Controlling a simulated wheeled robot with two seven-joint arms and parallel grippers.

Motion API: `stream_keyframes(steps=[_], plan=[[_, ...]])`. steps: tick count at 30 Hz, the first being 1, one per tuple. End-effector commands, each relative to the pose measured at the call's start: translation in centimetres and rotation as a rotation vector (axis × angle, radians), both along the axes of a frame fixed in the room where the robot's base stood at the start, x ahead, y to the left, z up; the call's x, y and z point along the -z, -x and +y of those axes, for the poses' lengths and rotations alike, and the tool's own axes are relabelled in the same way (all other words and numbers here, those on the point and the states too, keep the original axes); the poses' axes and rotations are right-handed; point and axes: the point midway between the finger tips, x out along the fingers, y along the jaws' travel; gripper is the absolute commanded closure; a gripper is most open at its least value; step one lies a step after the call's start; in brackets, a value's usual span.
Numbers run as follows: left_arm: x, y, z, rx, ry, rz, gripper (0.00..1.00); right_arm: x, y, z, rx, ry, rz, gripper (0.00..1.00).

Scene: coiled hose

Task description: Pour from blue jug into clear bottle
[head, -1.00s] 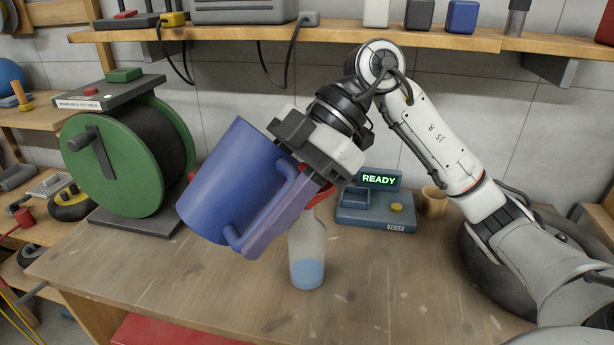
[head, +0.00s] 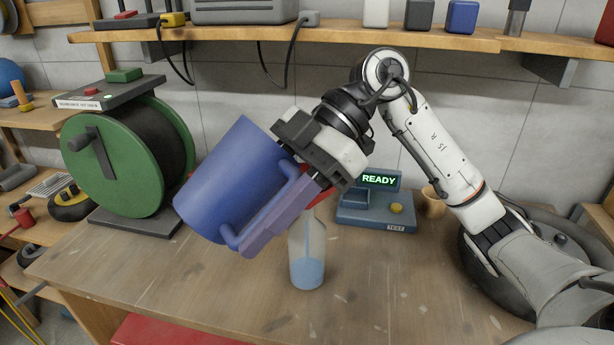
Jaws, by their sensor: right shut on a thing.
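The blue jug (head: 225,182) is held in the air, tilted, above and to the left of the clear bottle. My right gripper (head: 285,205) is shut on the jug's handle, with its fingers hiding part of the handle. The clear bottle (head: 307,250) stands upright on the workbench with blue liquid in its lower part. A thin blue stream shows inside the bottle, running down to that liquid. A red part (head: 318,196) shows at the bottle's top, partly hidden behind my gripper. My left gripper is out of view.
The workbench (head: 400,290) is clear around the bottle. A green hose reel (head: 110,165) stands at the left. Behind the bottle are a blue test box (head: 375,215) with a lit READY sign and a small tan cup (head: 433,203). A shelf (head: 450,38) runs above.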

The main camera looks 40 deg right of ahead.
Motion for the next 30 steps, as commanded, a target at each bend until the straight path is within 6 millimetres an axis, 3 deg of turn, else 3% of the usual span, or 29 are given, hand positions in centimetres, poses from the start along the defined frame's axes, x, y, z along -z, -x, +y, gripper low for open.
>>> stream_keyframes(steps=[30], plan=[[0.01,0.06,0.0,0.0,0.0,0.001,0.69,-0.36,-0.04,0.08,0.0,-0.042,-0.008,1.0]])
